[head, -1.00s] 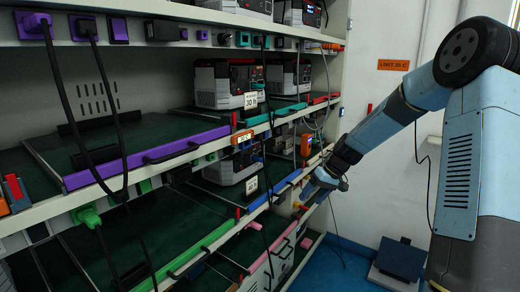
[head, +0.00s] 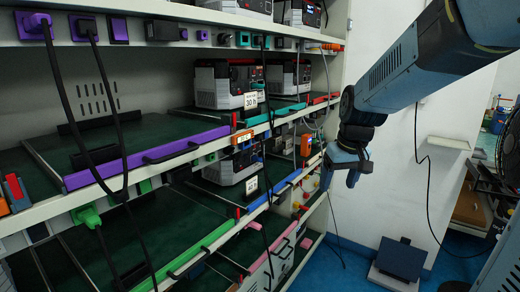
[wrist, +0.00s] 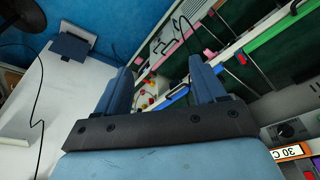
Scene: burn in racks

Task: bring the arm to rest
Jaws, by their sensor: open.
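My gripper (head: 341,178) hangs at the end of my blue arm, in front of the right end of the rack, with its fingers pointing down. In the wrist view its two dark blue fingers (wrist: 160,88) stand wide apart with nothing between them. It looks clear of the rack (head: 215,250) and holds nothing.
Black cables hang at the left. A dark blue pad on a scale-like base (head: 400,259) lies on the blue floor at right. White wall stands behind.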

